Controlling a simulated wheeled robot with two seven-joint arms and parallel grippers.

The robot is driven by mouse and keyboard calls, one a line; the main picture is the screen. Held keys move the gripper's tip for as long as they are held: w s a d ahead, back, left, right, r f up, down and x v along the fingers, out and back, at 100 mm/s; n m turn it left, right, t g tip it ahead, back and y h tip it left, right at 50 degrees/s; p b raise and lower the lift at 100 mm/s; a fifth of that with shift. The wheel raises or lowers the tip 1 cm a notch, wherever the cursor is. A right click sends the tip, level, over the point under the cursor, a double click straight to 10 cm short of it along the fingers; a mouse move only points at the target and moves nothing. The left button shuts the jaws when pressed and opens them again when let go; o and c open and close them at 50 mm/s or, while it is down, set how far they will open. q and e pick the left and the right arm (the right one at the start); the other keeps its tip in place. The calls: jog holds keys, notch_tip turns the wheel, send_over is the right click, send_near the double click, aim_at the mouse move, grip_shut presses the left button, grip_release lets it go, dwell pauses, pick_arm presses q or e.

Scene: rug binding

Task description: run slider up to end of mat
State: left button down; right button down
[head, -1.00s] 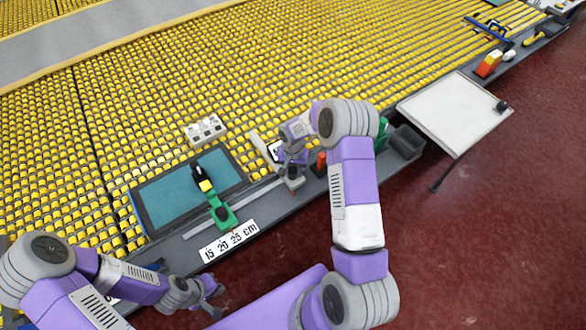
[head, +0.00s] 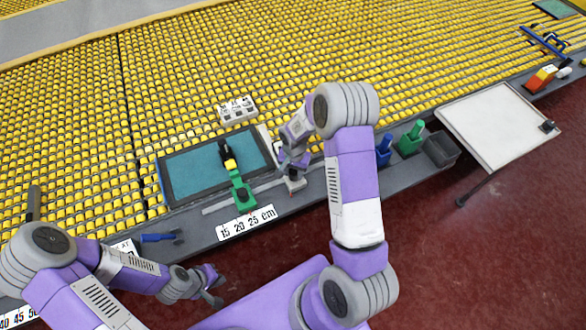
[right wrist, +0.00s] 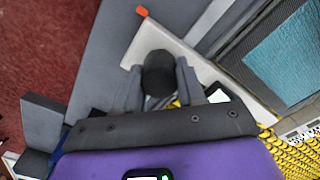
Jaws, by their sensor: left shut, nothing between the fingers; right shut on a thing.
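The teal mat (head: 215,165) with a dark border lies on the yellow rollers; it also shows at right in the right wrist view (right wrist: 285,62). The slider (head: 295,185) is a pale plate with a dark knob (right wrist: 160,75), just right of the mat's right edge on the grey bench. My right gripper (head: 291,168) is shut on the knob, one finger each side in the right wrist view. An orange tip (right wrist: 142,11) sticks out of the plate. A green and black tool (head: 240,190) lies across the mat's front edge.
A white label strip (head: 247,224) marked in cm lies along the bench front. A white switch block (head: 237,109) sits behind the mat. Blue (head: 384,152) and green (head: 410,140) handled items and a grey bin (head: 441,150) stand right of my arm. A white board (head: 500,125) juts out farther right.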

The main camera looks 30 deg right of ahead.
jog(key=shift+w+d+r, duration=0.1)
jog(key=shift+w+d, duration=0.05)
jog(key=shift+w, duration=0.05)
jog(key=c, duration=0.7)
grip_release()
jog(key=shift+o, duration=0.2)
jog(key=shift+r, duration=3.75)
